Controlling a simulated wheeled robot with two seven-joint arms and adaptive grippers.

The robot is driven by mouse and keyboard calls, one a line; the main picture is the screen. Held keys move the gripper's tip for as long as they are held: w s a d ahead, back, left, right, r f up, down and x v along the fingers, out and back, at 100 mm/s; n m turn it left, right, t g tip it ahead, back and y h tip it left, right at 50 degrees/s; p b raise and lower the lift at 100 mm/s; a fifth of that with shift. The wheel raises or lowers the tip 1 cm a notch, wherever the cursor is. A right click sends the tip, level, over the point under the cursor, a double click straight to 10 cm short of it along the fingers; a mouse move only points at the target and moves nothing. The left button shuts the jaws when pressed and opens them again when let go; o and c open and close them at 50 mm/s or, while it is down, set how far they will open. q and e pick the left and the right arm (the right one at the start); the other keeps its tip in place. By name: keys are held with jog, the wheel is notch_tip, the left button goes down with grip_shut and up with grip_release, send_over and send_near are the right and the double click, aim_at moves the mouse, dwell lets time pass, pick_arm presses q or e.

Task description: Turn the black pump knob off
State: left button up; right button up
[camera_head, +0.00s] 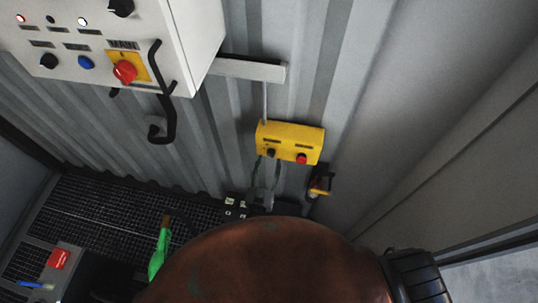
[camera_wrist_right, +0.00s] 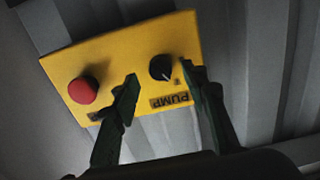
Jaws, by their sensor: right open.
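The black pump knob (camera_head: 271,153) is on the left of a yellow control box (camera_head: 290,133) hung on the corrugated wall. In the right wrist view, the knob (camera_wrist_right: 161,68) has a white mark towards the lower right in the picture, and a "PUMP" label appears upside down by it. My right gripper (camera_head: 267,167) is just below the knob in the head view. In the wrist view its dark fingers (camera_wrist_right: 160,79) are open, with the knob showing between their tips; I cannot tell whether they touch it. My left gripper is not in view.
A red button (camera_head: 301,158) sits beside the knob. A white panel (camera_head: 110,50) with a red switch, knobs and a black handle is at upper left. A yellow-and-black nozzle-like item (camera_head: 320,184) hangs right of the gripper. A rusty rounded body (camera_head: 265,262) fills the bottom centre.

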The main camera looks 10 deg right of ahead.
aim_at(271, 152)
jog(key=shift+p+x, duration=0.3)
jog(key=shift+x, duration=0.8)
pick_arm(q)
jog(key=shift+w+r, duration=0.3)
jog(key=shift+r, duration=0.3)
pick_arm(e)
jog(key=shift+w, duration=0.3)
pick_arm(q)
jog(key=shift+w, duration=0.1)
pick_arm(e)
jog(key=shift+c, duration=0.5)
grip_shut()
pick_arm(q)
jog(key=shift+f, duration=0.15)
